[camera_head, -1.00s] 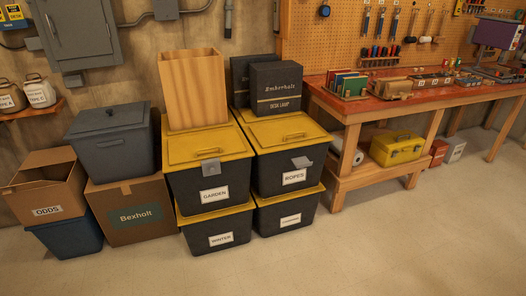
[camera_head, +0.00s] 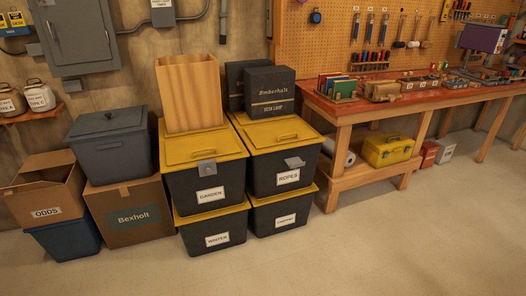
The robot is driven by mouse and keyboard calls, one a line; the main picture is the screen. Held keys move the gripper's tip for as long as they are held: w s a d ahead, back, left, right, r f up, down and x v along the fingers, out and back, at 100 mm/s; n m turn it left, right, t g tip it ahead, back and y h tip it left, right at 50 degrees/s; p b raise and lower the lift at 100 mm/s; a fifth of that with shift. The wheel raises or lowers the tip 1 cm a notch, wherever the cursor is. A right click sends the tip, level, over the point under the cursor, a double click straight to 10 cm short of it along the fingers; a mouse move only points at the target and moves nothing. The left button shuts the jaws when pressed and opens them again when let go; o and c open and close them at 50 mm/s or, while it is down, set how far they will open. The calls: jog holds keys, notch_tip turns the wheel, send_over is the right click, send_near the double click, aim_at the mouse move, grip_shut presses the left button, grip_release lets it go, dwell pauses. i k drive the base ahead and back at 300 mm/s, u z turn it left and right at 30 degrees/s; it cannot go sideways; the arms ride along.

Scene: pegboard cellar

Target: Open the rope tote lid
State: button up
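The rope tote (camera_head: 284,175) is a dark bin with a white "ROPES" label. It stands on top of another dark tote in the right-hand stack. Its yellow lid (camera_head: 258,135) is shut, with a handle on top. A grey latch (camera_head: 295,162) sticks out at the lid's front edge, above the label. A black "Emberholt desk lamp" box (camera_head: 270,94) stands on the back part of the lid. A second dark box (camera_head: 236,85) stands behind it, and its base is hidden. My gripper is not in view.
The "GARDEN" tote (camera_head: 208,190) stands close on the left, with a tall wooden box (camera_head: 190,95) on its lid. The workbench (camera_head: 345,113) stands to the right. A cardboard box (camera_head: 128,212) sits farther left. The concrete floor (camera_head: 330,255) in front is clear.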

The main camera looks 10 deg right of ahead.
aim_at(261, 140)
jog(key=z, duration=0.1)
jog(key=i, duration=0.95)
jog(key=u, duration=0.05)
